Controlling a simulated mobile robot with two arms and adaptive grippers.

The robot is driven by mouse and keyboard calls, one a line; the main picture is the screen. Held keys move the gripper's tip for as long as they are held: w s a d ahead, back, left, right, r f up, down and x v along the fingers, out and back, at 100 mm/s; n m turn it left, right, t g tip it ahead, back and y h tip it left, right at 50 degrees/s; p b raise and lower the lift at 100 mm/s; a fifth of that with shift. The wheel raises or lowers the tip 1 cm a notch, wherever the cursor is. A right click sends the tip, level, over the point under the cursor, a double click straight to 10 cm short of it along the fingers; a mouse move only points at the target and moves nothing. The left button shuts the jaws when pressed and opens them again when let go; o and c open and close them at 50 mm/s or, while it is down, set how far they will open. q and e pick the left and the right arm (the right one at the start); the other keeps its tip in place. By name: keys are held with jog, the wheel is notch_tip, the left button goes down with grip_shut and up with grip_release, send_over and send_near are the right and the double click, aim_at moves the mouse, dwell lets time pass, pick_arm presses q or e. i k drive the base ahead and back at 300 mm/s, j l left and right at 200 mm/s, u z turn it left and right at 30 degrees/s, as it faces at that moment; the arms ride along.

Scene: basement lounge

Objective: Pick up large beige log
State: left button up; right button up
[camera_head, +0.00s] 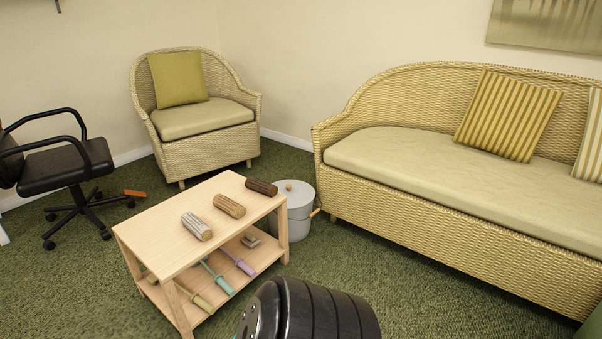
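Three short logs lie apart on the top of a light wooden table (160,236). The middle one is a tan-beige log (229,206) with a brownish end, lying on its side. A pale grey-white log (196,226) lies nearer to me, and a dark brown log (261,187) lies toward the far right corner. The three look close in size. Neither of my grippers shows, and nothing touches the logs.
Mallet-like tools with coloured handles (216,278) lie on the lower shelf. A grey lidded pot (298,217) stands behind the table. A wicker armchair (207,136), sofa (440,170) and black office chair (62,170) surround it. A black ribbed form (325,312) covers the bottom centre.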

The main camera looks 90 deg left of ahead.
aim_at(235, 209)
jog(key=u, duration=3.65)
jog(key=i+l+u, duration=0.25)
jog(key=l, duration=0.15)
jog(key=l+u, duration=0.25)
jog(key=l, duration=0.15)
jog(key=i+l+u, duration=0.15)
jog(key=l+u, duration=0.15)
jog(key=l, duration=0.15)
